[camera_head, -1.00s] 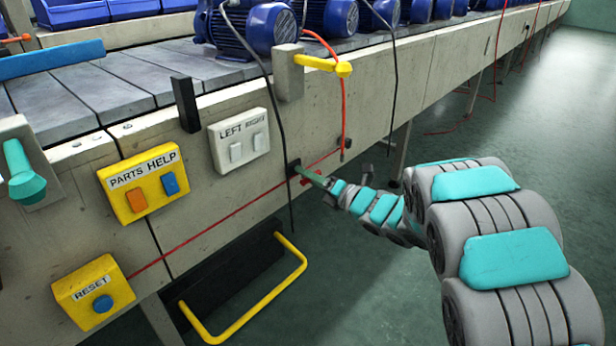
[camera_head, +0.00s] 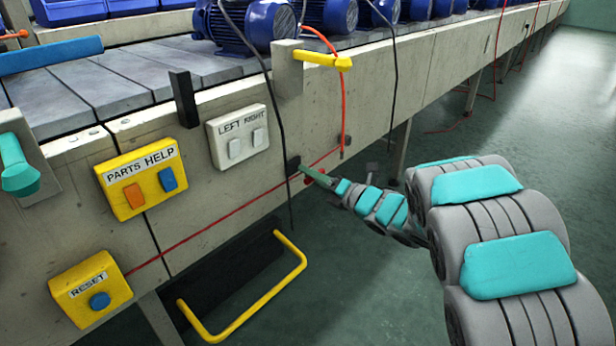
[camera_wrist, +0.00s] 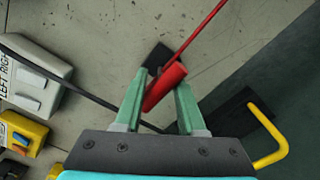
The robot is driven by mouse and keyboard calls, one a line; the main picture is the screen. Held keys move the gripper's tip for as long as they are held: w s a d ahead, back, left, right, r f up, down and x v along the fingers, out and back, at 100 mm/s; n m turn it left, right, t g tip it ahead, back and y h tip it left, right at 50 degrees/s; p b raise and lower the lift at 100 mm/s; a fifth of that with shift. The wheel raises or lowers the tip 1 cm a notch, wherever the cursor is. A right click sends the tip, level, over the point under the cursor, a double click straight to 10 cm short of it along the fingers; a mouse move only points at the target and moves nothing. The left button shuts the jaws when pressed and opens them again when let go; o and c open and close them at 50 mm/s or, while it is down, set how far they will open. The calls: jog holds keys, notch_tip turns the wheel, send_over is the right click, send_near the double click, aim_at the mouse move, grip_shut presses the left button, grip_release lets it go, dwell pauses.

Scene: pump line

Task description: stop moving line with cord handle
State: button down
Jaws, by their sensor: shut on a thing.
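The red cord handle (camera_wrist: 165,88) is a short red cylinder, seen in the wrist view between the green fingers of my gripper (camera_wrist: 158,96). My gripper is shut on it. A thin red cord (camera_wrist: 203,36) runs from the handle towards the upper right. In the head view my gripper (camera_head: 310,174) is beside the line's side wall, and the handle is mostly hidden by the fingers. The red cord (camera_head: 215,226) runs along the wall there. The line (camera_head: 150,72) carries several blue motors (camera_head: 252,22); I cannot tell whether it moves.
A yellow PARTS HELP box (camera_head: 140,180), a white LEFT RIGHT box (camera_head: 237,137) and a yellow RESET box (camera_head: 90,288) sit on the wall. A yellow bar (camera_head: 290,262) juts out below. Dark cables hang near my gripper. The floor at right is open.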

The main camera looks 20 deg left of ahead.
jog(key=shift+s+d+f, duration=0.2)
jog(key=shift+d, duration=0.35)
jog(key=shift+s+d+r+b, duration=0.15)
jog(key=shift+d+b, duration=0.15)
jog(key=c, duration=0.6)
grip_release()
jog(key=shift+c, duration=0.2)
jog(key=shift+d, duration=0.1)
jog(key=v, duration=0.7)
jog(key=shift+s+d, duration=0.15)
jog(key=shift+d, duration=0.1)
